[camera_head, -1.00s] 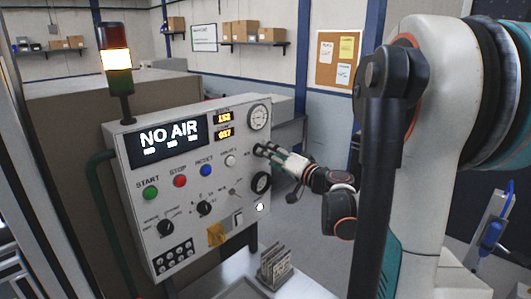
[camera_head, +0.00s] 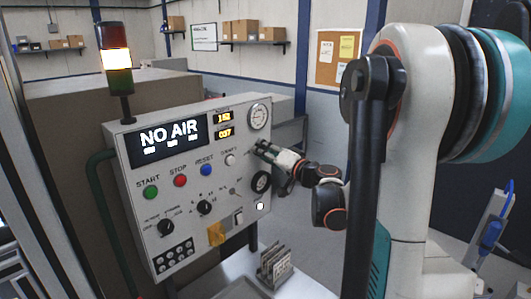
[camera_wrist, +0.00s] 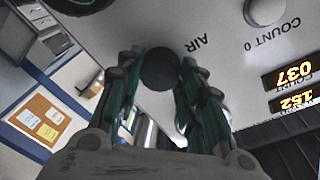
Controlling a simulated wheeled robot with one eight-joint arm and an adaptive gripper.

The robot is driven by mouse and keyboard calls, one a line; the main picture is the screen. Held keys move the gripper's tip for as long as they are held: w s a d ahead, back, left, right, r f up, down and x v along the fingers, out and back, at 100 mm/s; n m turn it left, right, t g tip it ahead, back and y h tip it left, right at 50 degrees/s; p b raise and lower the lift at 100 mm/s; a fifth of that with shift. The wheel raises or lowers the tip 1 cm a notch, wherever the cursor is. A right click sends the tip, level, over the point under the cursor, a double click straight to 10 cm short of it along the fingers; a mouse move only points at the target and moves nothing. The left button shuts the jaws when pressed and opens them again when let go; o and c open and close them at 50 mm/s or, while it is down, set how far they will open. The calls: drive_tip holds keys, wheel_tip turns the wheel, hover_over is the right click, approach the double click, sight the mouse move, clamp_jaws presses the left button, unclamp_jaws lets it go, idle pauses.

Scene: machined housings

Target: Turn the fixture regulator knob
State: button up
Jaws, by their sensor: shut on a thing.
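The regulator knob (camera_wrist: 160,70) is a dark round knob beside the word AIR in the wrist view. My gripper (camera_wrist: 159,82) has its green-and-dark fingers on both sides of the knob, shut on it. In the head view my gripper (camera_head: 264,149) reaches the panel's right side from the right, below the round gauge (camera_head: 258,117). There the fingers largely hide the knob. The control panel's display (camera_head: 169,137) reads NO AIR. The gauge needle is too small to read.
Start (camera_head: 151,192), stop (camera_head: 180,181) and reset (camera_head: 206,170) buttons sit left of my gripper. A black round part (camera_head: 261,182) is close below it. A small metal rack (camera_head: 275,266) stands on the table in front. The signal tower (camera_head: 118,60) glows in its middle section.

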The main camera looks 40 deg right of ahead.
drive_tip(key=shift+m, duration=0.3)
drive_tip(key=o, duration=1.1)
drive_tip(key=shift+c, duration=0.2)
drive_tip(key=s, duration=1.2)
drive_tip(key=shift+d, duration=0.15)
